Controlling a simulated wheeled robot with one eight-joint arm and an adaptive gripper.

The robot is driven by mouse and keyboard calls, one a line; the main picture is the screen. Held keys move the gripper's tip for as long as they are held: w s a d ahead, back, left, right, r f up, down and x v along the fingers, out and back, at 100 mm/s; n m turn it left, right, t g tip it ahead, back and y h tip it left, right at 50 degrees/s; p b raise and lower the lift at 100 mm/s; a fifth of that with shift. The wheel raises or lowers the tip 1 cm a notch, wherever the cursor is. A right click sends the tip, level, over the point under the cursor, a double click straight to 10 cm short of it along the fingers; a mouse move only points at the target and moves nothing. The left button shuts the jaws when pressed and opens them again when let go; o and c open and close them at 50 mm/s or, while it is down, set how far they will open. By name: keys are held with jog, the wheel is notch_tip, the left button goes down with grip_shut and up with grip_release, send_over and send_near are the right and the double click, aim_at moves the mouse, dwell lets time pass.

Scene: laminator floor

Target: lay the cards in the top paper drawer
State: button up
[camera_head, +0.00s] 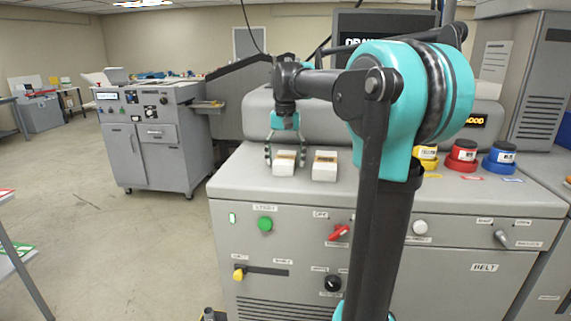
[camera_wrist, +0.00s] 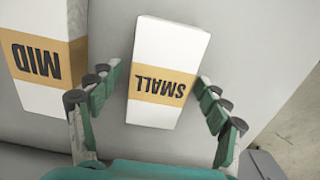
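Two white packs with tan bands, likely the cards, lie side by side on top of the grey machine. The left pack (camera_head: 284,167) is under my gripper (camera_head: 286,158); in the wrist view this pack (camera_wrist: 170,75) reads SMALL. The other pack (camera_head: 325,168) stands just to its right; in the wrist view it (camera_wrist: 45,55) reads MID. My gripper is open, pointing down, with one finger on each side of the SMALL pack and gaps between. A grey cabinet (camera_head: 152,130) at the left has a small drawer front (camera_head: 157,134); I cannot tell whether it is the paper drawer.
The grey machine (camera_head: 250,190) has a green button (camera_head: 265,224) and a red lever (camera_head: 338,233) on its front. Yellow, red (camera_head: 462,156) and blue (camera_head: 499,158) round containers stand on its right side. Floor (camera_head: 110,235) is clear at the left.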

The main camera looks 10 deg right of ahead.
aim_at(285, 157)
jog(key=c, duration=1.4)
jog(key=shift+o, duration=0.2)
jog(key=shift+r, duration=0.15)
notch_tip(285, 157, up, 20)
